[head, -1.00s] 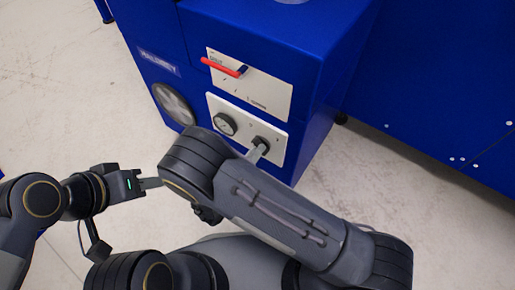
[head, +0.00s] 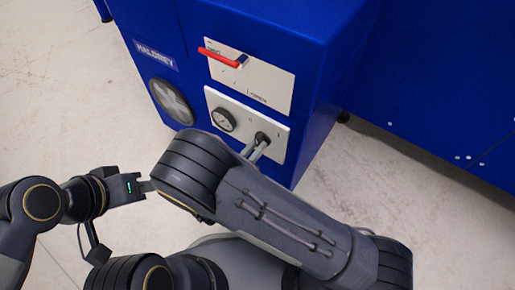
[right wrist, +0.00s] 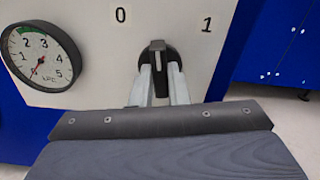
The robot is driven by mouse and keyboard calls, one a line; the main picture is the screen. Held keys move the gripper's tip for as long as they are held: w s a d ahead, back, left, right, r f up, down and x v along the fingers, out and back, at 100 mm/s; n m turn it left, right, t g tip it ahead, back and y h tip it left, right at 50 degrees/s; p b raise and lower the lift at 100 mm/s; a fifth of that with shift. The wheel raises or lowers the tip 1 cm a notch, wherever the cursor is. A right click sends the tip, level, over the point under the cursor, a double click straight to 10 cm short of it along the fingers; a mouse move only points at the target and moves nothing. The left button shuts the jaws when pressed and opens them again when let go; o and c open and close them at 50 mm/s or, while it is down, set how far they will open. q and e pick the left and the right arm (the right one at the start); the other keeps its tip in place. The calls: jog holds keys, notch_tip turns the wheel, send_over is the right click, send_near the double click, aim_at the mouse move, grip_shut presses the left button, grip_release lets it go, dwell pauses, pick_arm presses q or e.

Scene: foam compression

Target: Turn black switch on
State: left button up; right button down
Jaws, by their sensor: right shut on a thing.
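The black switch (right wrist: 173,55) is a round knob with a raised bar on the white panel, between the marks 0 and 1. Its bar stands nearly upright in the right wrist view, pointing between the two marks. In the head view the switch (head: 262,137) is at the panel's right part. My right gripper (right wrist: 158,78) is shut on the switch's bar, one grey finger on each side; its fingers (head: 257,148) also show in the head view. My left gripper (head: 148,186) is at the lower left, away from the panel, its tips partly hidden by my right arm.
A round pressure gauge (right wrist: 40,57) sits left of the switch. Above it in the head view is a white panel with a red-handled lever (head: 222,57). The blue machine (head: 265,40) also carries a round fan grille (head: 171,101). Bare floor (head: 390,180) lies to the right.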

jog(key=m+b, duration=0.4)
jog(key=m, duration=0.3)
jog(key=shift+f+b, duration=0.2)
jog(key=shift+b, duration=0.15)
jog(key=shift+r+m, duration=0.2)
jog(key=shift+m, duration=1.5)
jog(key=shift+c, duration=2)
grip_release()
jog(key=v, duration=0.7)
